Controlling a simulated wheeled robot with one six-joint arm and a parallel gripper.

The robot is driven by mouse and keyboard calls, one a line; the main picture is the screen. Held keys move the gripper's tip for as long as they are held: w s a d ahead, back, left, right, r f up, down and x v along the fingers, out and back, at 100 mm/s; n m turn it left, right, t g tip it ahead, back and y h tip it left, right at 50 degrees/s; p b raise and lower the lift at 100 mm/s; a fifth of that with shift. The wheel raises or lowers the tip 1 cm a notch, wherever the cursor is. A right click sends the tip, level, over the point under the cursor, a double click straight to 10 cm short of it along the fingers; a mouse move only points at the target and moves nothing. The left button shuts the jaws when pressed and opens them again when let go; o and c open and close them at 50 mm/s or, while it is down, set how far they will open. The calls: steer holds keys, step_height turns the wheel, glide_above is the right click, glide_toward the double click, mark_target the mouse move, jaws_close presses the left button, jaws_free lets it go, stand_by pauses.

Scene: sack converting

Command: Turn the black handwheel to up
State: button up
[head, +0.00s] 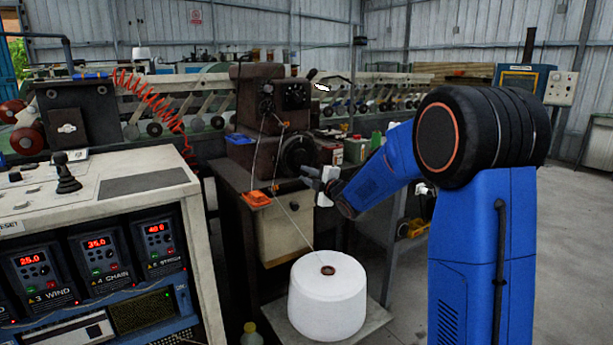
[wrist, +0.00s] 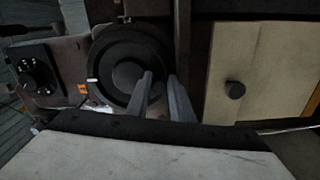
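The black handwheel (head: 296,154) is a round dark disc on the front of the brown machine. In the wrist view the handwheel (wrist: 108,48) shows a raised hub and a small white mark near its rim. My gripper (head: 309,174) is in front of the wheel's lower right part in the head view. In the wrist view the two grey fingers of my gripper (wrist: 161,76) stand apart with a narrow gap, over the edge of the wheel. I cannot tell whether they touch the rim. They hide part of the wheel.
A dial box (head: 295,95) sits above the wheel, and a beige cabinet (head: 285,228) with a dark knob (wrist: 235,90) below it. A white yarn cone (head: 327,300) stands below, its thread running up to the machine. A control console (head: 100,220) is at left.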

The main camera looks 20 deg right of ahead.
steer(key=shift+o, duration=1.1)
steer(key=v, duration=1.7)
steer(key=shift+s, duration=0.15)
steer(key=shift+d, duration=0.1)
